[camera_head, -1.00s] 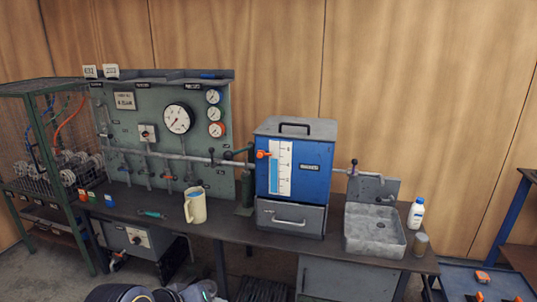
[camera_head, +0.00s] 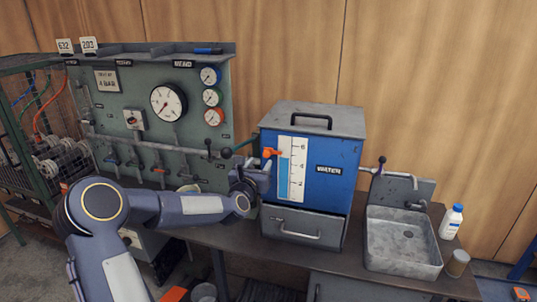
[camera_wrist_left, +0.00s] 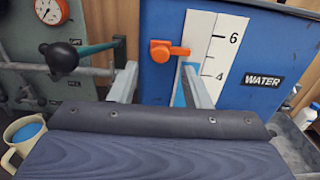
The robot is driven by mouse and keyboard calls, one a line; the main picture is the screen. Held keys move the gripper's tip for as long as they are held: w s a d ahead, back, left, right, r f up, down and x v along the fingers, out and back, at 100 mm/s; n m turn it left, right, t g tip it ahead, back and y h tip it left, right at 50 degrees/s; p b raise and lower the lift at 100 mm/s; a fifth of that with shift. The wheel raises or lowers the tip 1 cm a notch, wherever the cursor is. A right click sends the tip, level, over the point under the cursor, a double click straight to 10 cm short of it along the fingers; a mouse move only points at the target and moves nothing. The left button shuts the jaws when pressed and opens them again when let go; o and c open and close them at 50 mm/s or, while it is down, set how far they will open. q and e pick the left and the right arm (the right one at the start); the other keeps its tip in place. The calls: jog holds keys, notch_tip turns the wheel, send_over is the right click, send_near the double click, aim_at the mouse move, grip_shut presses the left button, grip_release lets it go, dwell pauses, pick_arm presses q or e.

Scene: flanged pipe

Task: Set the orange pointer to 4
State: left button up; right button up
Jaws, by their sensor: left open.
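The orange pointer (camera_head: 271,153) sits at the left edge of the white scale (camera_head: 298,186) on the blue WATER tank (camera_head: 335,185). Its tip lies between the 4 and the 6, and a blue column shows on the scale below it. In the left wrist view the orange pointer (camera_wrist_left: 168,51) is just beyond and slightly above the fingertips, roughly between them sideways. My left gripper (camera_wrist_left: 159,67) is open and empty, its right finger overlapping the white scale. In the head view my left gripper (camera_head: 262,168) is close below the pointer; contact cannot be told.
A black ball-ended lever (camera_wrist_left: 62,57) is close left of my left finger. A cream mug (camera_wrist_left: 27,135) stands lower left. The gauge panel (camera_head: 150,120) is behind my arm. A grey sink (camera_head: 403,242) and white bottle (camera_head: 451,221) are right of the tank.

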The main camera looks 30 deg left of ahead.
aim_at(266, 155)
pick_arm(q)
jog(key=p+x, duration=0.1)
jog(key=x, duration=0.4)
jog(key=shift+w, duration=0.45)
grip_shut()
jog(key=shift+f, duration=0.1)
